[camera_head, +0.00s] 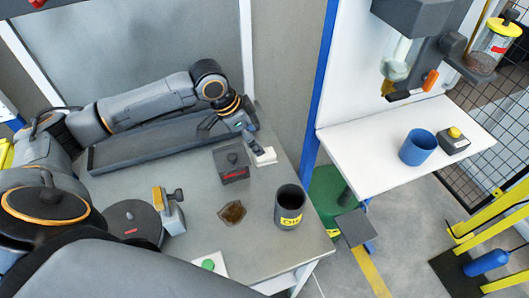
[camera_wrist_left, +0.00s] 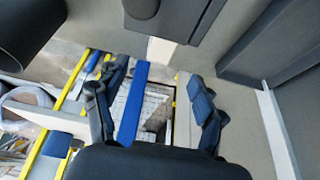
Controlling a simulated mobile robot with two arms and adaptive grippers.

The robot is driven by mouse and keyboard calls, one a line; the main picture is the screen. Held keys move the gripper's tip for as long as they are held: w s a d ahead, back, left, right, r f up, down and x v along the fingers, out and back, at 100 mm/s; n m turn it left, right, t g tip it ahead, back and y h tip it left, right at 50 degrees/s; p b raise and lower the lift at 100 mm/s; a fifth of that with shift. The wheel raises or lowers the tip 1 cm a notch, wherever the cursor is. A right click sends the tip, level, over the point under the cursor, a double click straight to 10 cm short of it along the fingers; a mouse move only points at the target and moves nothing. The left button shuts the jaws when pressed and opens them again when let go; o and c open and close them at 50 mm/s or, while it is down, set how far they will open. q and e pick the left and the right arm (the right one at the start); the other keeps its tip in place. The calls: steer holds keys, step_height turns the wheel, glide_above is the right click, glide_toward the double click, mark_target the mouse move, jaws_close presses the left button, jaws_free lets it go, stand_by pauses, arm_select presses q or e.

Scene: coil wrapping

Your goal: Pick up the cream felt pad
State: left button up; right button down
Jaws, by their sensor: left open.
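The cream felt pad (camera_head: 266,156) lies near the back right edge of the grey table, beside a dark box with a red label (camera_head: 233,168). In the left wrist view the pad (camera_wrist_left: 162,51) shows as a small pale block above the space between my fingers, close to the dark box (camera_wrist_left: 195,18). My left gripper (camera_head: 247,137) is just behind and left of the pad in the head view. In the left wrist view its two fingers (camera_wrist_left: 149,92) are spread apart with nothing between them. My right gripper is not in view.
A long dark tray (camera_head: 125,155) lies behind the box. A dark oil cup (camera_head: 290,208), a brown patch (camera_head: 232,212), a round dark disc (camera_head: 130,222) and a yellow-grey tool (camera_head: 170,208) are on the table. A blue post (camera_head: 318,100) stands beyond its right edge.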

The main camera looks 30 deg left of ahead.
mark_target(267, 152)
arm_select(q)
steer(key=x, duration=0.2)
steer(key=shift+w+f, duration=0.15)
steer(key=shift+f, duration=0.2)
steer(key=shift+w+d+f, duration=0.15)
steer(key=shift+w+f, duration=0.05)
steer(key=shift+f, duration=0.25)
steer(key=p+x, duration=0.1)
steer(key=x, duration=0.3)
steer(key=shift+w+d+f+p, duration=0.1)
steer(key=shift+w+d+p, duration=0.05)
steer(key=shift+p, duration=0.2)
steer(key=shift+w+f, duration=0.1)
steer(key=shift+f, duration=0.15)
steer(key=c, duration=1.2)
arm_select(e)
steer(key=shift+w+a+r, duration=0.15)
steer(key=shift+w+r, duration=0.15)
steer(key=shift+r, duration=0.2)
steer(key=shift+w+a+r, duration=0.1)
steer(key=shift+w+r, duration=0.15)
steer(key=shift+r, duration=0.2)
